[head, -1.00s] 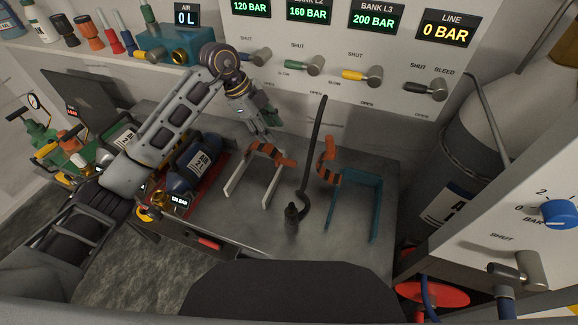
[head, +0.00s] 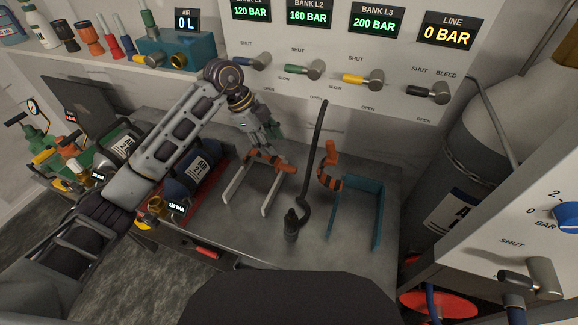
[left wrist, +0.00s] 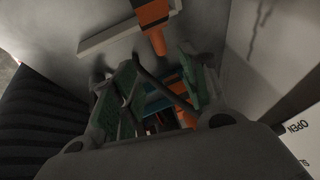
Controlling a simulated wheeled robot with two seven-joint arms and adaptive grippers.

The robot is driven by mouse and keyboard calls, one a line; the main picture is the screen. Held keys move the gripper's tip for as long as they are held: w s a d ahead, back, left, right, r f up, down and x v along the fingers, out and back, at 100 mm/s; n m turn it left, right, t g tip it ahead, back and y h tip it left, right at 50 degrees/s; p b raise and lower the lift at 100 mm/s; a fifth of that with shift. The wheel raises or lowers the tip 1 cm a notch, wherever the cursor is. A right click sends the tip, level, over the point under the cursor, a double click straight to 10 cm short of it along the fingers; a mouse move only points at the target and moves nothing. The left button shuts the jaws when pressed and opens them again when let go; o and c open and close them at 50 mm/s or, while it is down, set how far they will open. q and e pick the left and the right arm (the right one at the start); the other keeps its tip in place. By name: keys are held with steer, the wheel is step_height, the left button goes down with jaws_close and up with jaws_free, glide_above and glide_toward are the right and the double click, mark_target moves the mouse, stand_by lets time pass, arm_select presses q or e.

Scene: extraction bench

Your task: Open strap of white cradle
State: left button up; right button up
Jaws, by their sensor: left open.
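The white cradle (head: 233,184) stands on the steel bench, an open frame with two pale arms and an orange-and-dark strap (head: 286,167) across its back. My left gripper (head: 266,146) is just above and behind the strap, pointing down. In the left wrist view its green-padded fingers (left wrist: 157,62) are apart. The strap's orange end (left wrist: 152,14) shows beyond the fingertips, beside a pale cradle bar (left wrist: 98,40). I see nothing clearly gripped; whether a finger touches the strap I cannot tell. My right gripper is not in view.
A teal cradle (head: 377,215) with its own orange strap (head: 328,178) stands to the right. A black hose-like rod (head: 312,150) rises between the cradles. A dark blue cylinder (head: 184,172) lies left. The valve panel (head: 290,90) stands behind.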

mark_target(290, 167)
arm_select(q)
steer(key=x, duration=1.2)
steer(key=shift+d+f, duration=0.15)
steer(key=shift+f, duration=0.15)
jaws_close()
